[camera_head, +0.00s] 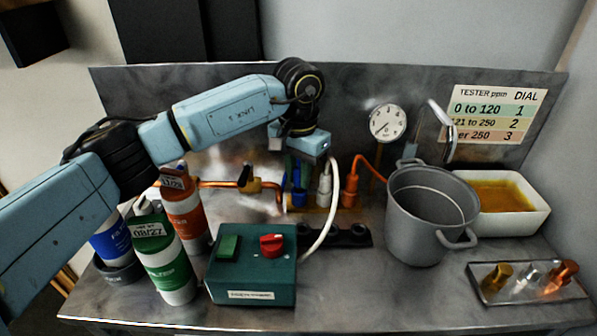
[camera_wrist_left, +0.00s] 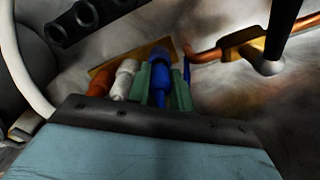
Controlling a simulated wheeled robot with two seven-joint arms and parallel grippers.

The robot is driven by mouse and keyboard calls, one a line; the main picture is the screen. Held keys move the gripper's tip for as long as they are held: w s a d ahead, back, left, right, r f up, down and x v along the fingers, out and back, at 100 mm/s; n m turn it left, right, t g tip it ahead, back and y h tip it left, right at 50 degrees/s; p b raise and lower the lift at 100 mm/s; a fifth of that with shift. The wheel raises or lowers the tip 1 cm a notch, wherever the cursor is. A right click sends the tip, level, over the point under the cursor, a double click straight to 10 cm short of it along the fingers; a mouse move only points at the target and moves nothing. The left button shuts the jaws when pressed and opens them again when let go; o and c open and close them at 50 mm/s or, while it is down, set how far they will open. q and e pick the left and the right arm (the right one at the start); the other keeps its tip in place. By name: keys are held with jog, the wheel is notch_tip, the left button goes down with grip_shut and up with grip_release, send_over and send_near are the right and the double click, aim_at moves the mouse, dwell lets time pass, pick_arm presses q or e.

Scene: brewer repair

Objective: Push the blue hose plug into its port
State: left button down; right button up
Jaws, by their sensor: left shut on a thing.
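My left gripper (camera_head: 298,170) reaches down at the back of the counter. Its green fingers (camera_wrist_left: 158,88) are shut on the blue hose plug (camera_wrist_left: 160,66). The blue plug (camera_head: 299,197) is upright over the brass port plate (camera_head: 318,209), left of the white plug (camera_head: 324,190) and the orange plug (camera_head: 350,190). In the left wrist view the white plug (camera_wrist_left: 124,78) and orange plug (camera_wrist_left: 101,83) stand beside the fingers on the brass plate (camera_wrist_left: 132,59). I cannot tell how deep the blue plug sits, as its port is hidden. My right gripper is not in view.
A copper pipe with a brass valve (camera_head: 249,185) is just left of the plug. A black holder strip (camera_head: 350,236) and green control box (camera_head: 252,270) lie in front. Bottles (camera_head: 165,255) stand left; a grey pot (camera_head: 420,215) and white tray (camera_head: 515,219) stand right.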

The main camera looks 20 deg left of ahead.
pick_arm(q)
jog(key=shift+f+b, duration=0.45)
jog(key=shift+f, duration=0.3)
dwell(0.5)
jog(key=c, duration=0.6)
grip_release()
jog(key=shift+r, duration=0.1)
jog(key=shift+w+a, duration=0.1)
jog(key=shift+a, duration=0.1)
jog(key=shift+c, duration=0.8)
